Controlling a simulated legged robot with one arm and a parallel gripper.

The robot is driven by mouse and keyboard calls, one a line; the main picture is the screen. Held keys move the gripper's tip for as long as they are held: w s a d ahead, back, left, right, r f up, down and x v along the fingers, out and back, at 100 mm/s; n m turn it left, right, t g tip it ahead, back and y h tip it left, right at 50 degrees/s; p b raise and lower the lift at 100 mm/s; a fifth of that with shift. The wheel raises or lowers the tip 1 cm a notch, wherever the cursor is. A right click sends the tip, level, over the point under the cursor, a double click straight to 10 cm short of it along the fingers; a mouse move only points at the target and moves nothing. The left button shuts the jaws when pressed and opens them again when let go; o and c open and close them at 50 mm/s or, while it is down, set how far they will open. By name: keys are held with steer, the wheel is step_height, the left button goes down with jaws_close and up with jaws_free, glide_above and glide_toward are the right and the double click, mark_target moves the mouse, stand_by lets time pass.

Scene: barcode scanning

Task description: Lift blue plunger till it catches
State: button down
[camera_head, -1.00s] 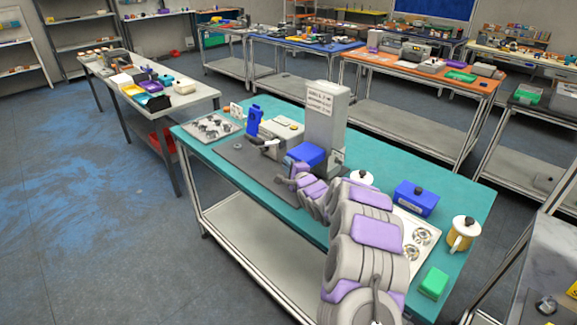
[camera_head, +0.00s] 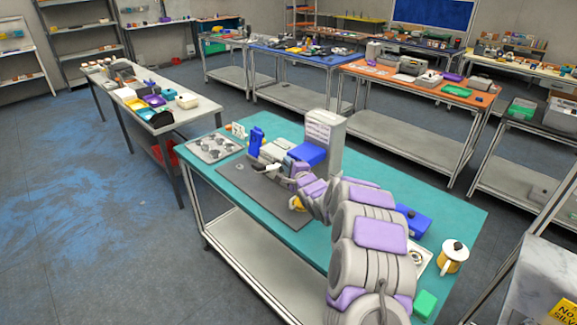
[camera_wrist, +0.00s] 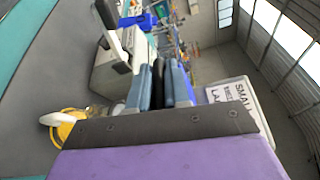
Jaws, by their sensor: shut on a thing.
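The blue plunger (camera_head: 307,153) is a blue block at the front of a grey upright column (camera_head: 326,140) with a printed sign. My gripper (camera_head: 290,166) is at its lower left in the head view, partly hidden by my own wrist. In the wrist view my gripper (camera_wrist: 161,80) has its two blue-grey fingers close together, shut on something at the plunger. The exact contact is hidden. The column's sign (camera_wrist: 234,95) shows to the right of the fingers. I cannot see any catch.
A yellow and white item (camera_head: 298,203) stands on the dark mat (camera_head: 250,182) below my gripper. A black-and-white handle (camera_wrist: 113,35) is close to the left of my fingers. A blue upright device (camera_head: 256,137) stands behind. A lidded mug (camera_head: 453,258) is at right.

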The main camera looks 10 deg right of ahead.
steer(key=shift+r, duration=0.15)
steer(key=c, duration=1.2)
jaws_free()
steer(key=shift+o, duration=0.2)
steer(key=p+v, duration=0.1)
steer(key=v, duration=1.6)
steer(key=shift+s, duration=0.15)
